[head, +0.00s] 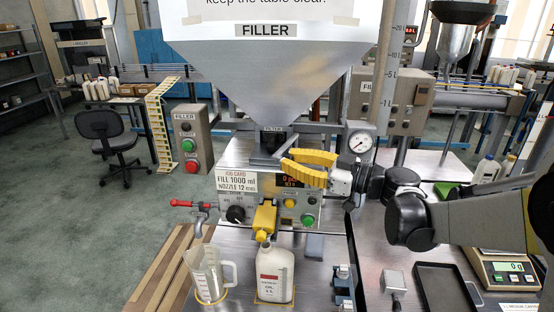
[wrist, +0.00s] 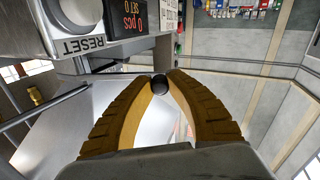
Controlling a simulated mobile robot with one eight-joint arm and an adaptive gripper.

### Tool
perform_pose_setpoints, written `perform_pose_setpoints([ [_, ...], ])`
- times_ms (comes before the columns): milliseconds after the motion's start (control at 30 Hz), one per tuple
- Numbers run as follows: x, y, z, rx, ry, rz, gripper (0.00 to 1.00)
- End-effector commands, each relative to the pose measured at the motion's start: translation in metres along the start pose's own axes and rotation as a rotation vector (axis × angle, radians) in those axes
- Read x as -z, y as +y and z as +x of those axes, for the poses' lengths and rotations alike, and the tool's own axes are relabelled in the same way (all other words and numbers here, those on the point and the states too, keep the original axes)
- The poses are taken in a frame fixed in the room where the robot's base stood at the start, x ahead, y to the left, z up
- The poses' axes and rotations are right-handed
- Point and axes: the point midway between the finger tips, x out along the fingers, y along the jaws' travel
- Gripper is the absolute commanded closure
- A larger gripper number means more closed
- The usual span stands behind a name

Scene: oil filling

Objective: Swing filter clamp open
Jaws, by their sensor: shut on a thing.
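My gripper (head: 286,162) reaches in from the right in the head view, its yellow fingers at the filter housing (head: 268,151) under the hopper. In the wrist view the fingertips (wrist: 160,84) are shut on a dark round knob (wrist: 160,86), seen end-on. The knob sits where the filter clamp is, but the clamp's body and its hinge are hidden behind the fingers in the head view. The FILTER label (head: 273,129) shows just above. I cannot tell the clamp's angle.
The control panel (head: 236,184) stands just below the gripper, with a pressure gauge (head: 360,142) to the right. A white bottle (head: 276,278) stands under the yellow nozzle (head: 264,220), beside a clear jug (head: 207,275). A scale (head: 505,268) and a black tray (head: 447,290) lie at right.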

Motion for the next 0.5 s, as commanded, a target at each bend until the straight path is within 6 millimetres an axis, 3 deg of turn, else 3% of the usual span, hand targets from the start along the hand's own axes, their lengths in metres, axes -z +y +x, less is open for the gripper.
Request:
perform_pose_setpoints([
  [200, -0.003, 0.01, -0.019, 0.145, 0.021, 0.0, 1.0],
  [500, -0.004, 0.016, -0.032, 0.26, 0.038, 0.0, 1.0],
])
